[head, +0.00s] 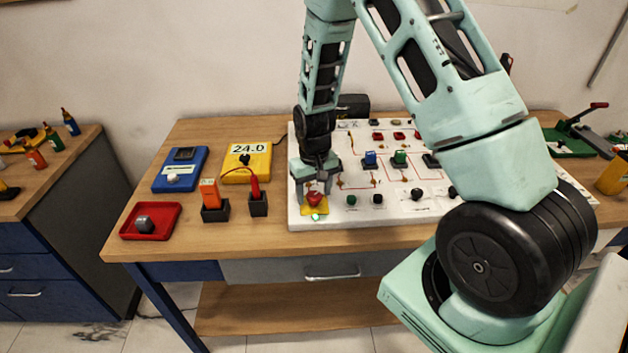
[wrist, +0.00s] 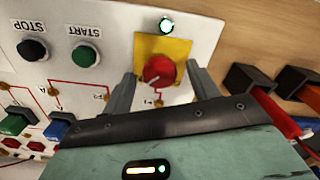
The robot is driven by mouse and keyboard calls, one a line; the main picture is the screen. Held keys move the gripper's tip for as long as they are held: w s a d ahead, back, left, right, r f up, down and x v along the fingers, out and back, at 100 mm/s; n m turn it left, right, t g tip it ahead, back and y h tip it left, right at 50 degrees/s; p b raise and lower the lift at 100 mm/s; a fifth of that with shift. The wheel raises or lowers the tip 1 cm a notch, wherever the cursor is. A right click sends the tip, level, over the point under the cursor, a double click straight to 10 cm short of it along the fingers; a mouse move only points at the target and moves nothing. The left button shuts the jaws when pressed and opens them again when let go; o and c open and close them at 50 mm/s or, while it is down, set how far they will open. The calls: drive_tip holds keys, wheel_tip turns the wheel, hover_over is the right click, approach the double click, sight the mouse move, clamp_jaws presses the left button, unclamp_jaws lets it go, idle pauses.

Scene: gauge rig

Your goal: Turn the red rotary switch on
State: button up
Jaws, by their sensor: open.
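The red rotary switch (wrist: 158,71) is a round red knob on a yellow plate (wrist: 176,48) at the corner of the white panel. In the head view the red switch (head: 314,198) shows at the panel's front left. My gripper (wrist: 160,85) is open, with one grey finger on each side of the knob. The fingers look apart from the knob; contact cannot be told. In the head view my gripper (head: 315,188) is over the switch from above. A small lamp (wrist: 167,24) beside the yellow plate glows green-white.
Black STOP (wrist: 32,49) and green START (wrist: 86,56) buttons sit on the panel near the switch. A black holder with a red probe (head: 258,204) and one with an orange item (head: 214,213) stand left of the panel. A yellow meter (head: 246,163) reads 24.0.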

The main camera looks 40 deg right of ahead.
sight(314, 195)
wheel_tip(314, 195, up, 17)
drive_tip(key=b, duration=0.2)
drive_tip(key=shift+r, duration=0.15)
idle(0.5)
drive_tip(key=s+a+r+n, duration=0.1)
drive_tip(key=s+a+n, duration=0.25)
drive_tip(key=a, duration=0.65)
drive_tip(key=s+a+n, duration=0.3)
drive_tip(key=s+a, duration=0.4)
drive_tip(key=s, duration=0.3)
drive_tip(key=s+a+n, duration=0.3)
drive_tip(key=s+a, duration=0.4)
drive_tip(key=s, duration=0.4)
drive_tip(key=shift+s+a+n+y, duration=0.2)
drive_tip(key=shift+a+n+y, duration=0.1)
drive_tip(key=shift+a+n, duration=0.05)
